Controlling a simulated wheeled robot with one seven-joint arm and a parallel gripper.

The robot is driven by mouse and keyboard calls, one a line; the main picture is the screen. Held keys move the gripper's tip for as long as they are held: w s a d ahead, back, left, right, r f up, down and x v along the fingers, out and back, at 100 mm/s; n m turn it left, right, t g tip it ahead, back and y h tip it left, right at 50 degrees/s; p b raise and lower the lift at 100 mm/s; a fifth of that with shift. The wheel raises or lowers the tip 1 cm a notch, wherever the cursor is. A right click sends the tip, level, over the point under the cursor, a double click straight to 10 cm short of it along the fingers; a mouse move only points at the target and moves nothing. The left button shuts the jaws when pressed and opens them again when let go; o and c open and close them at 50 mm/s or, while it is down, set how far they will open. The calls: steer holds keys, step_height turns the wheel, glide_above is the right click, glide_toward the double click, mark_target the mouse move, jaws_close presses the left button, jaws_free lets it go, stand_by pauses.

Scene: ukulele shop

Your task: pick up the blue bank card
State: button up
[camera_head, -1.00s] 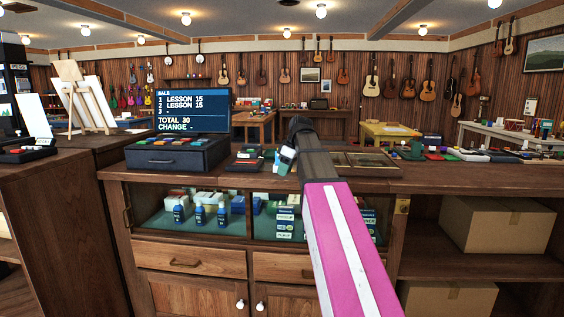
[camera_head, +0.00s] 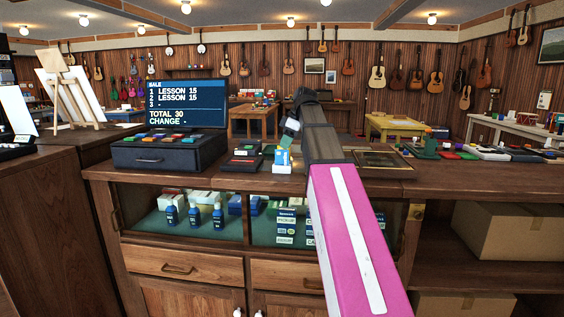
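My gripper (camera_head: 289,136) is above the counter, left of centre, at the end of my dark and pink arm. Its fingers are small and seen at an angle, so I cannot tell whether they are open or shut. A small blue and white item (camera_head: 282,160) is just below the fingers, by the counter top. I cannot tell whether it is the blue bank card, or whether the fingers touch it. No other bank card can be made out. My arm hides part of the counter to the right of the gripper.
A cash drawer (camera_head: 165,152) with a sale screen (camera_head: 187,104) stands left on the wooden counter (camera_head: 420,185). A dark device (camera_head: 243,157) lies between it and my gripper. A wood-framed tray (camera_head: 385,161) is right of my arm. Several small coloured items lie farther right.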

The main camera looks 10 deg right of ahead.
mark_target(281, 156)
steer(key=x, duration=0.6)
steer(key=shift+w+f, duration=0.15)
steer(key=shift+f, duration=0.15)
jaws_close()
